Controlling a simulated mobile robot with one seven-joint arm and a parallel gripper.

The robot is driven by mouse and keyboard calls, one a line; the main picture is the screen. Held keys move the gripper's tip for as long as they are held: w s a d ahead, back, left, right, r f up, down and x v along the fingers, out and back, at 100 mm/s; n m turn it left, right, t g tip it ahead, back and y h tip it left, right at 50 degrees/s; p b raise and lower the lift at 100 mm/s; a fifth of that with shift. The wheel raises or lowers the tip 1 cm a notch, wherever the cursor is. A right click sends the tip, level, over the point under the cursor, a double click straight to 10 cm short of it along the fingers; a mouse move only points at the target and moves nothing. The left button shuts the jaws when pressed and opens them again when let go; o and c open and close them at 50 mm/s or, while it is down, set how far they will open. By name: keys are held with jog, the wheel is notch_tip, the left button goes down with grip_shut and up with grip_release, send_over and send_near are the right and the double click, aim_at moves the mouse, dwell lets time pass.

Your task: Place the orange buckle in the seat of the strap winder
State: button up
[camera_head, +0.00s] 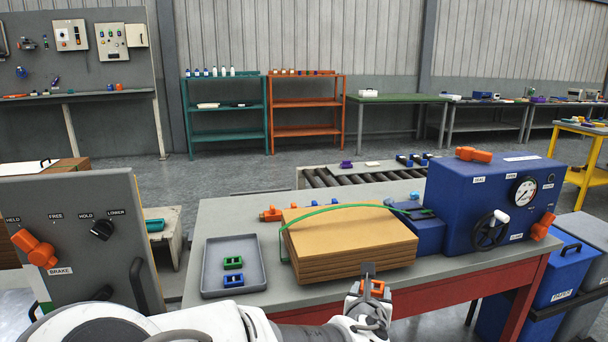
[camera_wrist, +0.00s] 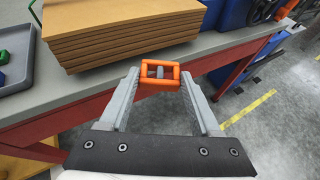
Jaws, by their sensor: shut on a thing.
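The orange buckle (camera_wrist: 143,69) is a small open frame held between the two fingertips of my gripper (camera_wrist: 160,78). In the head view the buckle (camera_head: 377,286) shows at my gripper (camera_head: 371,292), just off the table's front edge, in front of the cardboard stack. The strap winder (camera_head: 472,205) appears to be the blue machine at the right of the table, with a gauge and a black handwheel. A lower blue block (camera_head: 425,236) adjoins its left side, with dark parts on top. I cannot make out the seat clearly.
A cardboard stack (camera_head: 350,242) stands mid-table with a green strap (camera_head: 330,208) arched over it toward the blue block. A grey tray (camera_head: 213,260) at left holds a green buckle (camera_head: 233,262) and a blue buckle (camera_head: 233,280). A brake panel (camera_head: 75,215) stands further left.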

notch_tip(320, 180, up, 17)
jog(key=p, duration=1.6)
jog(key=shift+f, duration=0.15)
